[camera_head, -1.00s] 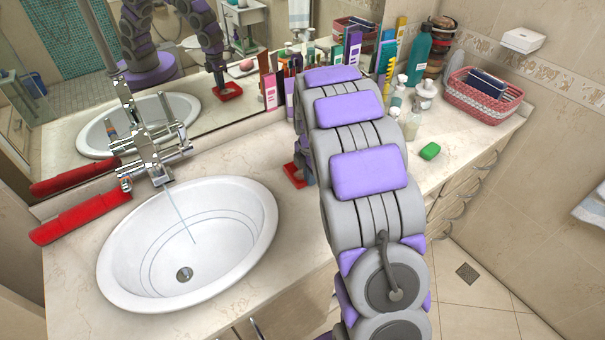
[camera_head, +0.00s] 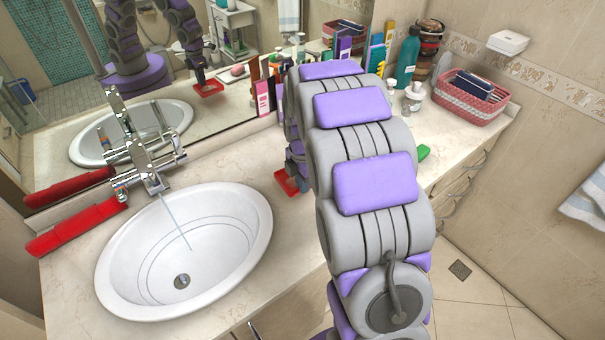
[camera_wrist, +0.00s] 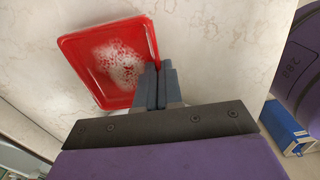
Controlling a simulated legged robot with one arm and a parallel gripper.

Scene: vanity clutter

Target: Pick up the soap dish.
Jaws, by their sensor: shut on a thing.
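The soap dish is a shallow red square tray (camera_wrist: 82,62) with white, foam-like residue inside, seen from above in the wrist view. My gripper (camera_wrist: 158,66) is shut on its right rim. In the head view only a small part of the dish (camera_head: 287,183) shows, right of the sink and left of my arm; my arm hides the rest. Its reflection shows in the mirror below my reflected gripper, and the dish appears to hang a little above the counter. The gap beneath it is hard to judge.
The white sink (camera_head: 225,240) with running tap (camera_head: 150,170) lies left. Boxes, a teal bottle (camera_head: 408,60), pump bottles (camera_head: 413,96), green soap (camera_head: 423,152) and a pink basket (camera_head: 470,98) stand right. Counter before the sink's right side is clear.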

